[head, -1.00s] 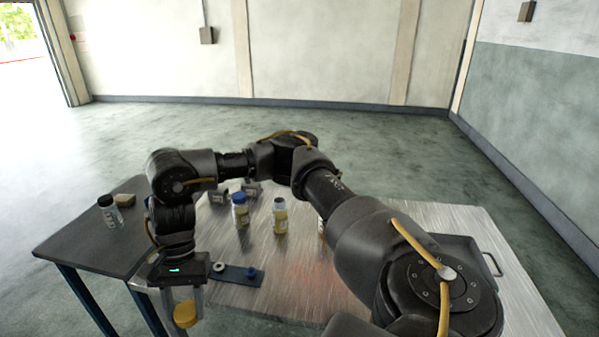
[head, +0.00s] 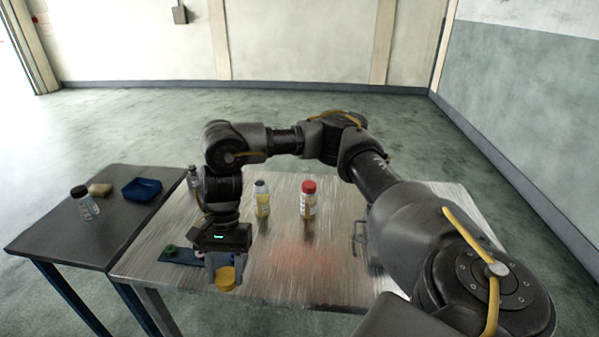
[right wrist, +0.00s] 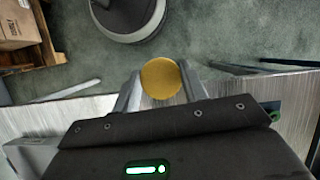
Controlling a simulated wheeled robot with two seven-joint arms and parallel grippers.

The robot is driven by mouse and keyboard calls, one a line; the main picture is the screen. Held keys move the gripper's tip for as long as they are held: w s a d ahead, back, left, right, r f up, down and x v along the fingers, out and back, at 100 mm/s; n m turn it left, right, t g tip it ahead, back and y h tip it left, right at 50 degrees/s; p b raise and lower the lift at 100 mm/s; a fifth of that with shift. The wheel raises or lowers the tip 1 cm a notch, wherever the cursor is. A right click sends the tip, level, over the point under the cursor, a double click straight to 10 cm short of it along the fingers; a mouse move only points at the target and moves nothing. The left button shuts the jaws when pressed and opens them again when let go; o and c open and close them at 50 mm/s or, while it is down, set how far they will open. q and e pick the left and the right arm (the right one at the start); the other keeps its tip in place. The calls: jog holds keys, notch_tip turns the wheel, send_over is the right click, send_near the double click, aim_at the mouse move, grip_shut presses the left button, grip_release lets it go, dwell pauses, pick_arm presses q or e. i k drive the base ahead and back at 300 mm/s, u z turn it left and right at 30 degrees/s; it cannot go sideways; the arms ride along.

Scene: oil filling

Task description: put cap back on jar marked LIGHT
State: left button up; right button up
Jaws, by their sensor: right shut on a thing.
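My right gripper (head: 225,277) is shut on a yellow cap (head: 225,279), held low near the table's front edge. In the right wrist view the cap (right wrist: 160,78) sits between the two fingertips (right wrist: 160,84). A jar with yellowish contents (head: 262,200) stands upright on the metal table, right of and beyond the gripper; its neck looks grey and uncapped. A red-capped jar (head: 308,199) stands to its right. I cannot read which jar is marked LIGHT. My left gripper is out of view.
A blue strip (head: 180,256) with a green piece (head: 170,248) lies partly behind my gripper. The dark side table (head: 50,233) holds a dark-capped jar (head: 85,203), a tan block (head: 100,189) and a blue tray (head: 142,189). Bare metal lies right of the gripper.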

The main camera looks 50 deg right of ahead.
aim_at(260, 193)
jog(key=z, duration=1.25)
